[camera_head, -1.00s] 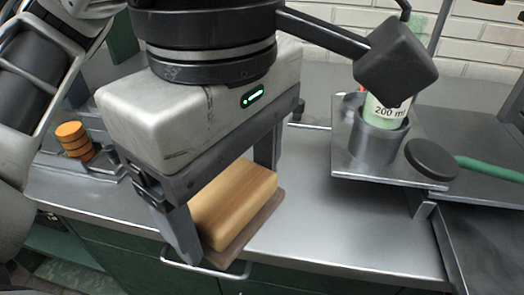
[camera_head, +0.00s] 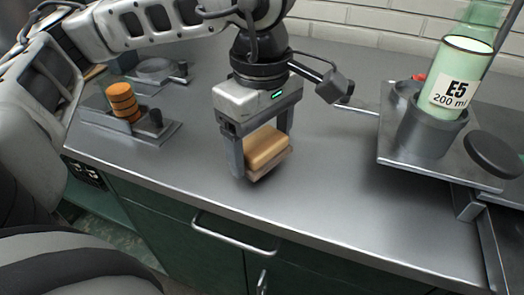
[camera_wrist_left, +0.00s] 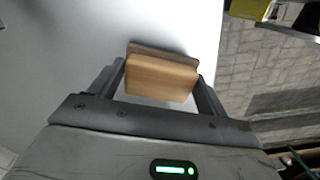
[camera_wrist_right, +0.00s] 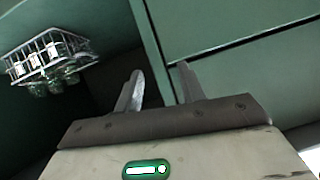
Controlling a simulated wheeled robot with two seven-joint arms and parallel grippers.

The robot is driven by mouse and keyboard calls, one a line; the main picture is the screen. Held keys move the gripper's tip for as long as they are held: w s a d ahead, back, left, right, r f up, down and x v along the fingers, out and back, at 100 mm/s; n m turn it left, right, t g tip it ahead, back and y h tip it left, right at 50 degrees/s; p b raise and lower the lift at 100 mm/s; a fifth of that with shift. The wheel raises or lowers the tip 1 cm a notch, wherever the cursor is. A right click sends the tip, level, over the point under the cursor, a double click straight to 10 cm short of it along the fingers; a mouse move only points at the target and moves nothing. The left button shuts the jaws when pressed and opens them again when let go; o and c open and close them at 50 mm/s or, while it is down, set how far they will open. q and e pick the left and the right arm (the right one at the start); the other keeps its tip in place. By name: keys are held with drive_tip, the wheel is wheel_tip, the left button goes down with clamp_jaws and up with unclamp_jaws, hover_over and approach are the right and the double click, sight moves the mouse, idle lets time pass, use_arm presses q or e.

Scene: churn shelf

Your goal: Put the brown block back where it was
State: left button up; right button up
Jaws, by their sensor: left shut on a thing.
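The brown block (camera_head: 265,146) is a light wooden block with a darker brown layer under it. It also shows in the left wrist view (camera_wrist_left: 160,79). My left gripper (camera_head: 264,158) points down over the grey metal counter and is shut on the block, with one finger on each side of it. I cannot tell whether the block touches the counter. My right gripper (camera_wrist_right: 161,84) shows only in the right wrist view, its fingers apart and nothing between them, in front of green cabinet panels.
An orange ribbed piece (camera_head: 123,101) stands on a metal fixture at the left. The counter (camera_head: 330,190) is clear around the block. A wire rack (camera_wrist_right: 45,57) holds glassware.

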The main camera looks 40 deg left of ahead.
sight(261, 142)
use_arm(q)
drive_tip(key=shift+s+f, duration=0.1)
drive_tip(key=shift+f, duration=0.95)
drive_tip(key=shift+f+b, duration=0.15)
drive_tip(key=shift+b, duration=0.15)
drive_tip(key=o, duration=1)
drive_tip(key=shift+c, duration=0.2)
wheel_tip(261, 142, up, 12)
drive_tip(key=shift+r+p, duration=0.2)
drive_tip(key=shift+p, duration=0.85)
